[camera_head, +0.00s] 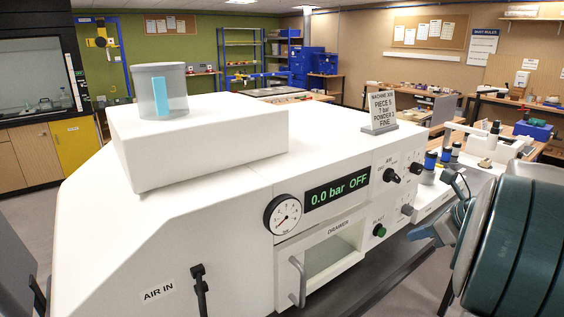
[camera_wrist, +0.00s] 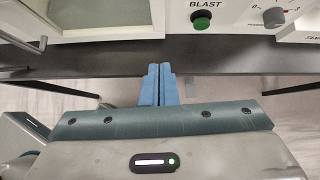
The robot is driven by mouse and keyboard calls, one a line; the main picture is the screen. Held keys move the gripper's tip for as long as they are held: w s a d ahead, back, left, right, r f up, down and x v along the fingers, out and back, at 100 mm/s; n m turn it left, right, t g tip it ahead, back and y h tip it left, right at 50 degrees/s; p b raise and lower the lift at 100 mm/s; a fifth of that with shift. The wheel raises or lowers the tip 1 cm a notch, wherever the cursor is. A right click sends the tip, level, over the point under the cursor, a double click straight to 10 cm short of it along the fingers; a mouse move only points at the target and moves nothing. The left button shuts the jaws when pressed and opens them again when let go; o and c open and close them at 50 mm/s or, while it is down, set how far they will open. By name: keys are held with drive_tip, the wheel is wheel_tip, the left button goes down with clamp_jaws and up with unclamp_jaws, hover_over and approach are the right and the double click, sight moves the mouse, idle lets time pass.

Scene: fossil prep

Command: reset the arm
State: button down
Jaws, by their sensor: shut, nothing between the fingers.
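My gripper (camera_wrist: 159,70) shows in the wrist view with its two blue fingers together and nothing between them. It points at the front edge of the white blasting machine, below the green BLAST button (camera_wrist: 202,24). In the head view my gripper (camera_head: 418,234) is at the right, in front of the machine (camera_head: 215,205) and apart from it as far as I can see. My teal arm fills the right edge there and hides part of the machine's right end.
The machine's display (camera_head: 337,195) reads 0.0 bar OFF. A drawer with an upright handle (camera_head: 297,281) is below it. A clear cup (camera_head: 160,92) and a small sign (camera_head: 381,107) stand on top. Benches and blue bins (camera_head: 306,62) are behind. Floor shows below my gripper.

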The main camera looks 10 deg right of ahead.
drive_tip(key=s+a+f+n+g, duration=0.1)
drive_tip(key=s+a+n+g, duration=0.15)
drive_tip(key=a+n, duration=0.45)
drive_tip(key=s+a+f+n+g, duration=0.1)
drive_tip(key=s+a+n, duration=0.4)
drive_tip(key=a, duration=0.4)
drive_tip(key=s+a+f+n+h, duration=0.4)
drive_tip(key=s+a+n, duration=0.3)
drive_tip(key=n, duration=1)
drive_tip(key=shift+s+n, duration=0.3)
drive_tip(key=shift+s, duration=0.7)
